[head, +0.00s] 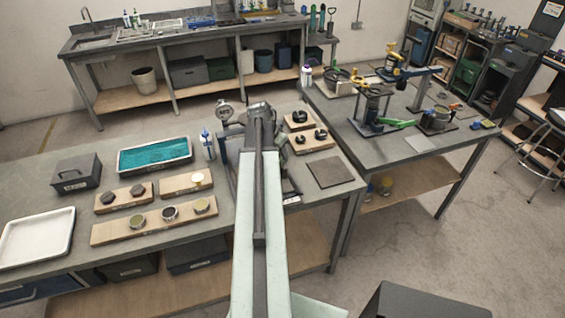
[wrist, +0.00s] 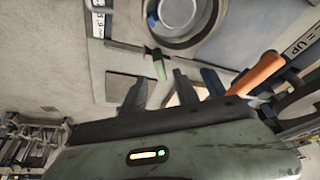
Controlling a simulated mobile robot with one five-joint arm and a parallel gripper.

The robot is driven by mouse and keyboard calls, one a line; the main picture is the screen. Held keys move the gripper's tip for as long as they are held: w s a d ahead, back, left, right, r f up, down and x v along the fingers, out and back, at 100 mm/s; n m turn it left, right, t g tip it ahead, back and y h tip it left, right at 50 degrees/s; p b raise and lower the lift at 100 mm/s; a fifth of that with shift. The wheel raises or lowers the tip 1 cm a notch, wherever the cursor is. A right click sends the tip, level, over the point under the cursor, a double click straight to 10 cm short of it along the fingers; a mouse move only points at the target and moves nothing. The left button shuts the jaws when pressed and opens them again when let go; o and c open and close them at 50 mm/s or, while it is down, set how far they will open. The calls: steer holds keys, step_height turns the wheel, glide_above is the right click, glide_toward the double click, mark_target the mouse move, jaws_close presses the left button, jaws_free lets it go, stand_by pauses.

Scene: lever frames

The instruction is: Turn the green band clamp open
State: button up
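My gripper (wrist: 160,82) is in the wrist view with its dark fingers apart. A small green bar with a black end (wrist: 159,67) shows just beyond and between the fingertips; it looks like the green clamp's lever, though I cannot tell whether they touch. A round grey fitting (wrist: 185,15) with a blue part is above it. In the head view my arm reaches forward over the left bench and hides the gripper and what it faces. A separate green handle (head: 397,123) shows on the right bench beside a black stand (head: 373,105).
An orange handle (wrist: 257,73) is close to the right of the fingers. A gauge (head: 224,110) and a bottle (head: 208,146) stand left of my arm. A teal-filled tray (head: 155,156) and wooden boards (head: 155,222) with small parts lie farther left.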

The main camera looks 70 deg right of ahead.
mark_target(282, 161)
steer(key=b+x, duration=0.4)
steer(key=x, duration=0.1)
steer(key=shift+f, duration=0.35)
steer(key=shift+r, duration=0.15)
steer(key=shift+c, duration=0.3)
jaws_close()
